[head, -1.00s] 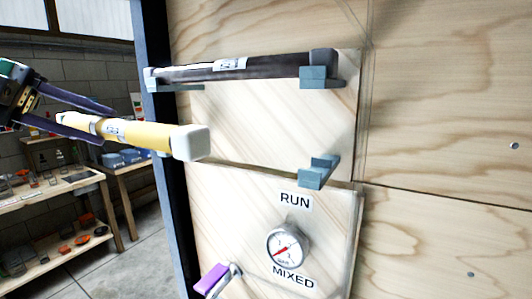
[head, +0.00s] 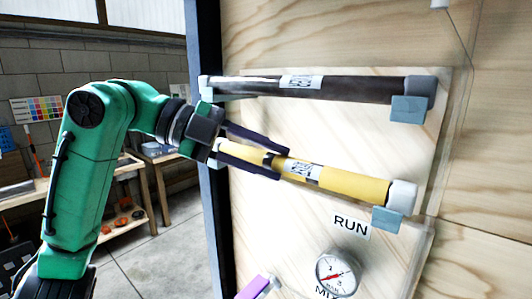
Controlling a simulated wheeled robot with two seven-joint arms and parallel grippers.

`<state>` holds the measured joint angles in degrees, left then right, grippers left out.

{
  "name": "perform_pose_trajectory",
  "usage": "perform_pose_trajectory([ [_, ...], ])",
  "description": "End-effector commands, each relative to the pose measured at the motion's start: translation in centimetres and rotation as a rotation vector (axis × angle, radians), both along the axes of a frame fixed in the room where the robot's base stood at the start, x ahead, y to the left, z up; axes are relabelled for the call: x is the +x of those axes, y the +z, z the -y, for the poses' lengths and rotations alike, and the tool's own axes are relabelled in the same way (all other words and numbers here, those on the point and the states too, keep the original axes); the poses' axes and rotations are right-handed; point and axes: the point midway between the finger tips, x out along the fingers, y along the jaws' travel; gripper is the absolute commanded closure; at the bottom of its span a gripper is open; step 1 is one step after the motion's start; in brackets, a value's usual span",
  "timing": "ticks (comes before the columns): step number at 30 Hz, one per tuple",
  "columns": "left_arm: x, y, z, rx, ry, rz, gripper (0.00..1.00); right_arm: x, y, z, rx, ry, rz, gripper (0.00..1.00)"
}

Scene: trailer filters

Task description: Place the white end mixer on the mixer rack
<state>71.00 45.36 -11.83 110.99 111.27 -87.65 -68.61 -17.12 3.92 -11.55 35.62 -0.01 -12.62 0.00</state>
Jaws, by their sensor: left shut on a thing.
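The white end mixer (head: 345,183) is a yellow tube with a white cap at its right end and a printed label near its middle. My left gripper (head: 281,163) is shut on the tube left of the label, its arm coming in from the left. The mixer lies along the lower level of the mixer rack, tilted slightly down to the right. Its white cap is right at the lower right grey-blue bracket (head: 388,219); I cannot tell whether it rests on it. The lower left bracket is hidden behind my gripper. My right gripper is not in view.
A dark tube (head: 350,87) with grey ends sits on the upper brackets (head: 408,109), close above my fingers. Below are a RUN label (head: 350,224), a gauge (head: 338,272) and a purple handle (head: 254,287). A dark post (head: 205,140) stands left of the panel.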

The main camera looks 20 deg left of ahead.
Motion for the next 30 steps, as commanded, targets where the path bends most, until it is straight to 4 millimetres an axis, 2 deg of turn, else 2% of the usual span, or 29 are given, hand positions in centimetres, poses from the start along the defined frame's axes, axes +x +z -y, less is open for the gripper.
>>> perform_pose_trajectory([
  [10,0.0,-0.5,0.0,-0.002,-0.001,0.004,1.0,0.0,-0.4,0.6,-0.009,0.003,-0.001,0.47],
  [11,0.0,-0.4,0.0,-0.001,0.0,0.003,0.52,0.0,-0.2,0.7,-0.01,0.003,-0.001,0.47],
  [12,0.0,-0.4,0.0,-0.001,0.0,0.003,0.37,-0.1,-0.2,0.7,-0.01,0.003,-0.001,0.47],
  [13,0.0,-0.4,0.0,-0.001,0.0,0.003,0.33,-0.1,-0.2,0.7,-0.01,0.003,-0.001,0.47],
  [23,0.0,0.2,-0.1,-0.001,0.0,0.003,0.33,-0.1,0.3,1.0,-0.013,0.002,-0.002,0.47],
  [26,-0.3,0.3,-1.2,-0.003,0.003,0.003,0.33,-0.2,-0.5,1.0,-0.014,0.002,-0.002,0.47],
  [30,-1.4,1.6,-4.4,-0.005,0.003,0.005,0.33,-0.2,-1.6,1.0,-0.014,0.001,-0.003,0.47],
])
